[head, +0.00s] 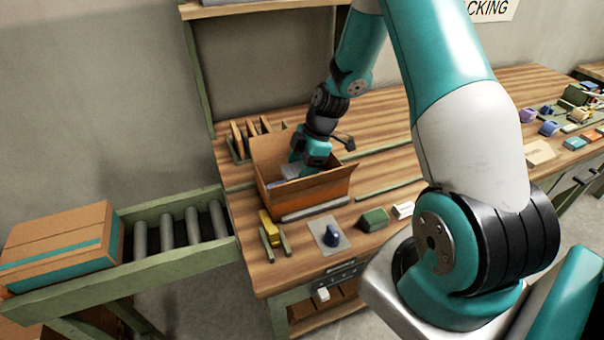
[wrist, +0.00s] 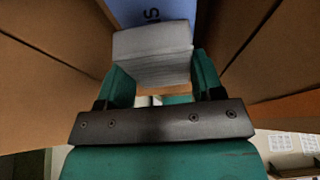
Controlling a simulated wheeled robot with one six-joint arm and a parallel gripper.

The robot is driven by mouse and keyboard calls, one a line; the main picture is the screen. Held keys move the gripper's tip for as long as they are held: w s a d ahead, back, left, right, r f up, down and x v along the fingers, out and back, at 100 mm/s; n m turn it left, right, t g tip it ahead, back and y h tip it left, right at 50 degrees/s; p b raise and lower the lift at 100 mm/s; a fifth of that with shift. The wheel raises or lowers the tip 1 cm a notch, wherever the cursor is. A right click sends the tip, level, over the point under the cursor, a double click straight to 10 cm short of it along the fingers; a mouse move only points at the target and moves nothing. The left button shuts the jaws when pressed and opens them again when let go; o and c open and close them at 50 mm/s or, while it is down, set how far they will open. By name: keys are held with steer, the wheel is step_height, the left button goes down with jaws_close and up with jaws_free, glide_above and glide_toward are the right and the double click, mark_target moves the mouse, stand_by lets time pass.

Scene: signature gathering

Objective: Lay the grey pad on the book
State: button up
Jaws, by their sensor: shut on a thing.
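My gripper (wrist: 162,76) is shut on the grey pad (wrist: 152,45), a light grey block with thin layered edges. One green finger presses on each side of it. A blue book (wrist: 140,10) with dark letters shows just beyond the pad in the wrist view, partly hidden by it. I cannot tell whether the pad touches the book.
The box walls (wrist: 50,45) stand close on both sides of my gripper. A flat grey plate with a blue knob (head: 331,237), a yellow block (head: 269,228) and a green block (head: 374,219) lie in front of the box. A roller conveyor (head: 180,232) is at the left.

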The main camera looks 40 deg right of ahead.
steer(key=shift+f+p, duration=0.35)
steer(key=shift+f, duration=1.55)
steer(key=shift+f, duration=0.1)
steer(key=o, duration=1)
steer(key=shift+c, duration=0.2)
steer(key=a+b+v, duration=0.1)
steer(key=b+v, duration=0.2)
steer(key=v, duration=0.9)
steer(key=s+a+r+m, duration=0.25)
steer(key=a+r, duration=0.25)
steer(key=a, duration=0.4)
steer(key=s+a+r+m, duration=0.1)
steer(key=s+a+r, duration=0.35)
steer(key=a, duration=0.35)
steer(key=s+a+r+m, duration=0.2)
steer(key=s+a, duration=0.2)
steer(key=s, duration=0.3)
steer(key=s+a+r+m+g, duration=0.1)
steer(key=s+a+r+m, duration=0.1)
steer(key=s+a, duration=0.2)
steer(key=s, duration=0.3)
steer(key=shift+a+r, duration=0.35)
steer(key=shift+r, duration=0.05)
